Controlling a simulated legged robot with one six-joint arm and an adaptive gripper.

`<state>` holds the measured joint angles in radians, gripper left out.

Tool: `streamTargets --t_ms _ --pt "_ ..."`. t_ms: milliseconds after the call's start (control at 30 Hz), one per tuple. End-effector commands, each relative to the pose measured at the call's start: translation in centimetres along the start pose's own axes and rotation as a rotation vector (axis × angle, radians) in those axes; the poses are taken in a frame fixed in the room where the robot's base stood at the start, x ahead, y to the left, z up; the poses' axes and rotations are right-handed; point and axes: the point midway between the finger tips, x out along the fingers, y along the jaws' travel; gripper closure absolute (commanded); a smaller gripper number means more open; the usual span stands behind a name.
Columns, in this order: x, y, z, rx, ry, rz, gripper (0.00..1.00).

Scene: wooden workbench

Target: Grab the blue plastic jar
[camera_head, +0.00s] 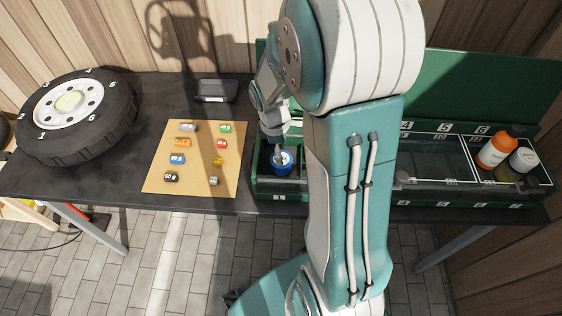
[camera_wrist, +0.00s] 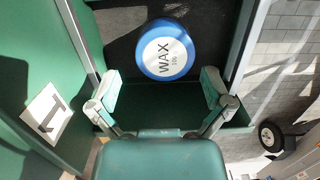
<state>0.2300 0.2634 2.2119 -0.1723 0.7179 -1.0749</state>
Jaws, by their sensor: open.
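The blue jar (camera_head: 281,161) stands in the left compartment of the green toolbox, partly hidden by my arm in the head view. In the wrist view the blue jar (camera_wrist: 165,50) shows its white lid marked WAX. My gripper (camera_wrist: 160,90) is open, its two fingers apart on either side, with the jar just beyond the fingertips and nothing held. In the head view my gripper (camera_head: 279,146) is above the jar, and its fingers are too small to make out clearly.
The green toolbox (camera_head: 455,203) has dividing walls close around the jar. A board (camera_head: 201,138) with several small coloured blocks, a black case (camera_head: 215,90) and a tire (camera_head: 76,113) lie left on the bench.

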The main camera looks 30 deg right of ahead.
Motion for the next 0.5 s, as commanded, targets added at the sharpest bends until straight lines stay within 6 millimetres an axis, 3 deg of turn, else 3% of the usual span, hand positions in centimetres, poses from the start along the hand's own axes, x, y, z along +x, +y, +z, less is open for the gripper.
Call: streamTargets --t_ms 400,500 --pt "5.1 -0.3 0.0 0.002 -0.001 -0.001 0.0" --pt "5.6 -0.3 0.0 0.002 0.0 0.002 0.0"
